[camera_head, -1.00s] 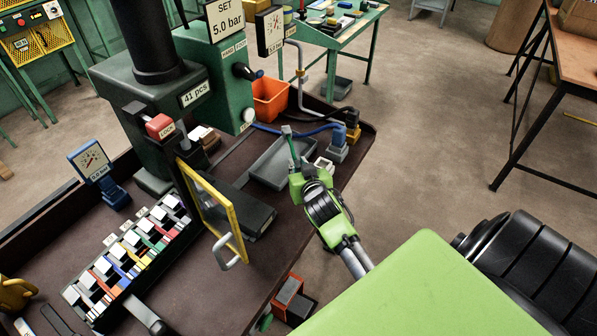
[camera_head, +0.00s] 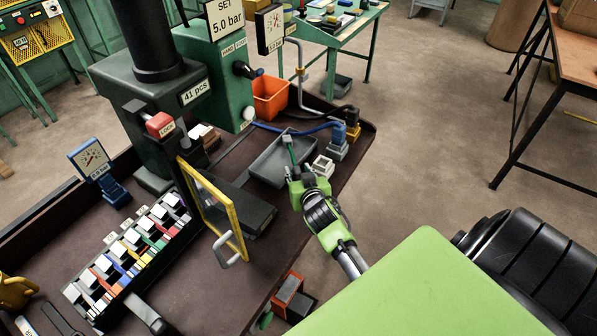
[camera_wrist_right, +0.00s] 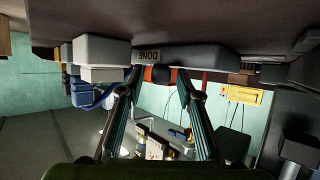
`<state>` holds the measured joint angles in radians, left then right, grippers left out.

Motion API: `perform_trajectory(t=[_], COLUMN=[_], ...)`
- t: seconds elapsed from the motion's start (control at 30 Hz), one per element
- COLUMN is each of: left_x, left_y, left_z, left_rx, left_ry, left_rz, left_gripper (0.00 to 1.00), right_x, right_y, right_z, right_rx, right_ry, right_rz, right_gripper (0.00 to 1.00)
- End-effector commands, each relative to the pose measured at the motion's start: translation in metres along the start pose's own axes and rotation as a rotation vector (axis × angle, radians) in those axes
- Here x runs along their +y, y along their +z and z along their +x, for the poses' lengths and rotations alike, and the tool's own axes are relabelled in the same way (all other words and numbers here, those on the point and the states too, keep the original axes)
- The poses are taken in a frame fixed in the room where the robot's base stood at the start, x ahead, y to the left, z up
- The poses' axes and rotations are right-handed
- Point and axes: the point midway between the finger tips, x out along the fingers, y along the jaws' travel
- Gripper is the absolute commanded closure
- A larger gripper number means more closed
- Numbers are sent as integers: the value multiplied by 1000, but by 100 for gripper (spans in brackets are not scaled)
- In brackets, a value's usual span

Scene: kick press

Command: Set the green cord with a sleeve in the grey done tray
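The grey done tray (camera_head: 262,172) lies on the brown bench right of the press. Its DONE label shows upside down in the right wrist view (camera_wrist_right: 207,57). My right gripper (camera_head: 290,150) reaches over the tray's right side from the front. Its two teal-lined fingers stand apart in the right wrist view (camera_wrist_right: 160,78). A small dark shape shows beyond the tips; I cannot tell what it is. No cord is clearly visible between the fingers, and I cannot make out the green sleeved cord in the tray. My left gripper is not in view.
A white block (camera_head: 322,166) stands close to the right of my gripper. A blue gauge fitting (camera_head: 338,150) and orange bin (camera_head: 270,98) are behind. The yellow-framed guard (camera_head: 213,210) stands left, beyond it a rack (camera_head: 130,255) of coloured pieces.

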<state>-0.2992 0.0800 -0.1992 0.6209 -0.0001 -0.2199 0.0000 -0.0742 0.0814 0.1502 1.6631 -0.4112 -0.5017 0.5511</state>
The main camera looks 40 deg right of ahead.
Motion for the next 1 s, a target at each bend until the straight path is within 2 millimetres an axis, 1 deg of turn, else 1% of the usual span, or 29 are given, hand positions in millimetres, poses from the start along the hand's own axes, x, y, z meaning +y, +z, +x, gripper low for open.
perform_trajectory(t=[0.17, 0.3, 0.33, 0.37, 0.47, 0.7, 0.8, 0.9, 1.0], left_x=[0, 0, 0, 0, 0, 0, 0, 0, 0], left_y=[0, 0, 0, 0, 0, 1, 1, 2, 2], left_z=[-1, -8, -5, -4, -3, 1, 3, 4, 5], left_rx=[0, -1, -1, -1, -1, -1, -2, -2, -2], left_ry=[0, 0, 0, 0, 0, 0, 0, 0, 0], left_rz=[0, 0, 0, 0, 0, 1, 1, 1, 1], left_gripper=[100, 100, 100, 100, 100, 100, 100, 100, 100], right_x=[0, 0, 0, 0, 0, 0, 0, 0, 0], right_y=[-1, -11, -6, -6, -5, -5, -5, -5, -6], right_z=[0, -5, -7, -11, -28, -76, -94, -108, -117], right_rx=[0, 1, 0, 0, -1, -1, -1, 0, -1], right_ry=[0, 0, -1, -1, -1, -1, 0, -1, 0], right_rz=[-1, -2, -1, 0, 2, 1, 2, 1, 0], right_gripper=[67, 67, 67, 67, 67, 67, 67, 67, 67])
